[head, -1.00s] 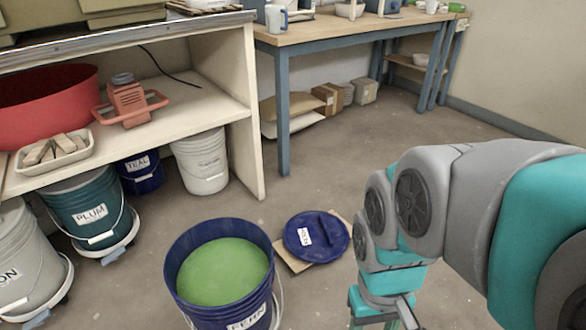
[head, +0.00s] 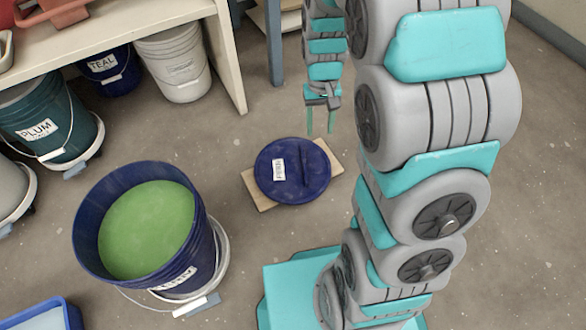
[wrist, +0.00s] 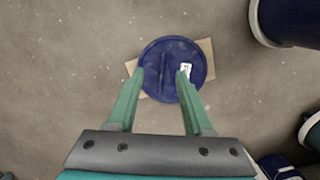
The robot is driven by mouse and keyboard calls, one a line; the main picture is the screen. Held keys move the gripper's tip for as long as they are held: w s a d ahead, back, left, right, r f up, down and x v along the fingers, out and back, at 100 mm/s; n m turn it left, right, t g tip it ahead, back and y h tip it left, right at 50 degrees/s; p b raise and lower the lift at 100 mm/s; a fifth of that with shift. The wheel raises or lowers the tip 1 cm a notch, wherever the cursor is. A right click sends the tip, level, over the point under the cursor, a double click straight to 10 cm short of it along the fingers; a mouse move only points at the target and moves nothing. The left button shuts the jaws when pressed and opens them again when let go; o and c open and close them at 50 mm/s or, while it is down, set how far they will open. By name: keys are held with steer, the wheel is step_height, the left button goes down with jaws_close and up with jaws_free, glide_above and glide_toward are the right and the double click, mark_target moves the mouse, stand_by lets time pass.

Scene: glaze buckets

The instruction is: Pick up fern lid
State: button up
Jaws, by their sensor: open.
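The fern lid (head: 308,186) is a round dark blue lid with a raised bar and a white label. It lies on a piece of cardboard (head: 262,194) on the floor, right of the fern bucket. My gripper (head: 321,131) is open and empty, pointing down, beyond the lid in the head view. In the wrist view the lid (wrist: 172,52) shows past the fingertips of my gripper (wrist: 159,72), its bar between them and its label near the right finger. The fern bucket (head: 192,262) is blue, open and full of green glaze.
The plum bucket (head: 67,145), teal bucket (head: 122,84) and a white bucket (head: 182,82) stand by the shelf (head: 150,14) at upper left. A blue tub (head: 70,307) is at lower left. The floor around the lid is mostly clear.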

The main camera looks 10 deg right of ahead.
steer(key=w+f+b, duration=0.1)
steer(key=w+f, duration=0.3)
steer(key=f, duration=0.4)
steer(key=w+f, duration=0.4)
steer(key=f, duration=0.3)
glide_toward(304, 163)
steer(key=shift+s+d+f+b, duration=0.15)
steer(key=shift+d+f+b, duration=0.15)
steer(key=shift+f+b, duration=0.2)
steer(key=shift+s+a+f, duration=0.1)
steer(key=shift+s+f, duration=0.05)
steer(key=shift+f, duration=1.15)
steer(key=shift+s+a+f, duration=0.1)
steer(key=shift+s+f, duration=0.1)
steer(key=shift+f, duration=1.15)
steer(key=shift+s+a+f, duration=0.1)
steer(key=shift+s+f, duration=0.05)
steer(key=shift+f, duration=1.15)
steer(key=shift+f, duration=0.2)
jaws_close()
